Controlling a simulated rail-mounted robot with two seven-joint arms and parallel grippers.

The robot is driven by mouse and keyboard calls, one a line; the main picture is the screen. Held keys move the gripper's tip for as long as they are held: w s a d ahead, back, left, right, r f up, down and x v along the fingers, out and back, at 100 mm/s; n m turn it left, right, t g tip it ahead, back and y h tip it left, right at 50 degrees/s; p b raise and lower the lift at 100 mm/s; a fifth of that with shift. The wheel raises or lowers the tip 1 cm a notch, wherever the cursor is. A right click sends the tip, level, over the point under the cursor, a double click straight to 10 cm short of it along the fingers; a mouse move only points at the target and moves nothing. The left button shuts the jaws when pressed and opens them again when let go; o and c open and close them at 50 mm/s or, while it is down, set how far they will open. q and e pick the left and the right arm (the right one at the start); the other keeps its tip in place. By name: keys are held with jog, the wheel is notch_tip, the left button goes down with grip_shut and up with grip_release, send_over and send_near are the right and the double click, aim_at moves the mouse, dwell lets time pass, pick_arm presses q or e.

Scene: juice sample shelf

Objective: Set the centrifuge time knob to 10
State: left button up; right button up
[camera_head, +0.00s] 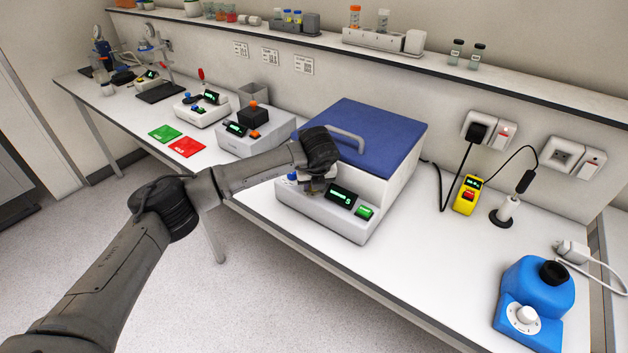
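The centrifuge is a white box with a blue lid (368,128) and a grey lid handle, standing on the bench in the middle of the view. The lid is down. Its front panel (325,216) carries a dark display (341,194) with green characters that look like a 5, and a green button (364,212). A small blue knob (291,177) shows at the panel's left end. My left gripper (314,186) is at the panel between this blue part and the display, covering whatever lies there. Its fingers are too small and hidden to judge. My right gripper is out of view.
Left of the centrifuge stands a white device with a black block (252,115), with red (187,147) and green (165,133) mats beyond. A yellow meter (466,196) and blue device (536,290) stand right. A shelf runs along the wall.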

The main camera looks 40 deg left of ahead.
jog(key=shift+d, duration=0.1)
pick_arm(q)
jog(key=o, duration=0.9)
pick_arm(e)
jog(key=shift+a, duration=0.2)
pick_arm(q)
jog(key=shift+m+t+b, duration=0.3)
jog(key=shift+m+b, duration=0.05)
jog(key=shift+m, duration=0.55)
jog(key=m+h, duration=0.1)
jog(key=m, duration=0.2)
jog(key=shift+m+t+h+b, duration=0.3)
jog(key=shift+b, duration=0.1)
jog(key=p+v, duration=0.2)
jog(key=v, duration=1.2)
jog(key=w+d+r+m+t+h, duration=0.1)
jog(key=w+d+r+t+h, duration=0.45)
jog(key=d+h, duration=0.2)
jog(key=w+d+r+n+t+h, duration=0.1)
jog(key=d+r+n+t+h, duration=0.1)
jog(key=r, duration=0.8)
jog(key=d+t+h, duration=0.1)
jog(key=t+h, duration=0.1)
jog(key=h, duration=0.1)
jog(key=shift+w+r, duration=0.2)
jog(key=shift+w, duration=0.2)
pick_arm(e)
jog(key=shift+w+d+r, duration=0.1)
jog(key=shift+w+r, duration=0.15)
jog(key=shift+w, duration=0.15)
